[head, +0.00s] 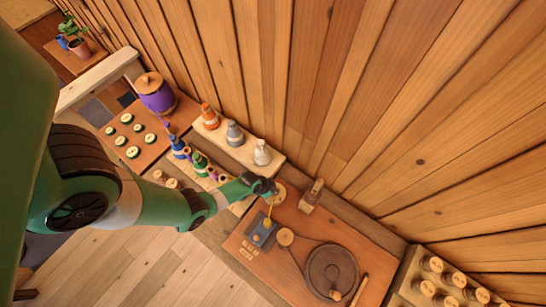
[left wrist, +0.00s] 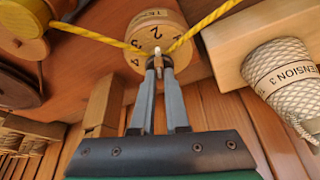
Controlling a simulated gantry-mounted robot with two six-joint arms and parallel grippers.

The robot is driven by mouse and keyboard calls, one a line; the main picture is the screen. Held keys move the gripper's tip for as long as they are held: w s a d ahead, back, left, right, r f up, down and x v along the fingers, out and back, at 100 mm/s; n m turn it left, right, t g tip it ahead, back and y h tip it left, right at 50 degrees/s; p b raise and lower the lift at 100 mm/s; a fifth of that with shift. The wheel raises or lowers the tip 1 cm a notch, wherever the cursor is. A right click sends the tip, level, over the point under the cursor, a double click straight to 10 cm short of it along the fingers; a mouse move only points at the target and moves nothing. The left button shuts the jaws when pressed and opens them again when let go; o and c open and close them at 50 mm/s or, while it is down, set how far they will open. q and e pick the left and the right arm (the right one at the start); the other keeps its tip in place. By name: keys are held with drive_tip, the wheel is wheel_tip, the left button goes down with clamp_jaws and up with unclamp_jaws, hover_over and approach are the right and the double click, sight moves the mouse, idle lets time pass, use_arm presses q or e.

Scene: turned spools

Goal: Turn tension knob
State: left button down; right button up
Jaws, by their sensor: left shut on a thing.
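The tension knob (left wrist: 150,22) is a round wooden dial with dark numbers, 2 and 4 among them, and a partly cut-off label. In the head view the knob (head: 280,193) sits at the upper left corner of the winding board, partly hidden by my gripper. My left gripper (left wrist: 158,66) is shut on a small pale-tipped peg (left wrist: 157,52) at the dial's near edge. In the head view my left gripper (head: 268,189) is at the knob. A yellow thread (left wrist: 205,22) runs across by the dial. A whitish cone (left wrist: 280,80) labelled "TENSION 3" stands to its right.
The winding board (head: 300,230) carries a large dark wheel (head: 332,272) and a wooden block (head: 311,195). Orange, grey and whitish cones stand on a pale shelf (head: 238,146) behind. A spool rack (head: 410,285) is at lower right. Small colored spools stand beneath my forearm's far side.

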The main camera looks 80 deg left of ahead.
use_arm(q)
drive_tip(key=shift+m, duration=0.3)
drive_tip(key=m+b, duration=0.1)
drive_tip(key=m+h, duration=0.1)
drive_tip(key=shift+a+f+m+b, duration=0.1)
drive_tip(key=shift+a+m+b, duration=0.1)
drive_tip(key=shift+m+b, duration=0.15)
drive_tip(key=shift+a+m+h+b, duration=0.1)
drive_tip(key=shift+m+h+b, duration=0.3)
drive_tip(key=shift+m, duration=0.45)
drive_tip(key=shift+r+m+h+p, duration=0.25)
drive_tip(key=shift+m+h, duration=0.25)
drive_tip(key=shift+m, duration=0.7)
drive_tip(key=shift+w+a+f+m+g+h+p, duration=0.1)
drive_tip(key=shift+m+g+h+p, duration=0.1)
drive_tip(key=shift+m, duration=0.4)
drive_tip(key=shift+a+f+m+g+h+p, duration=0.1)
drive_tip(key=shift+m+h+p, duration=0.1)
drive_tip(key=shift+m, duration=0.4)
drive_tip(key=c, duration=0.9)
unclamp_jaws()
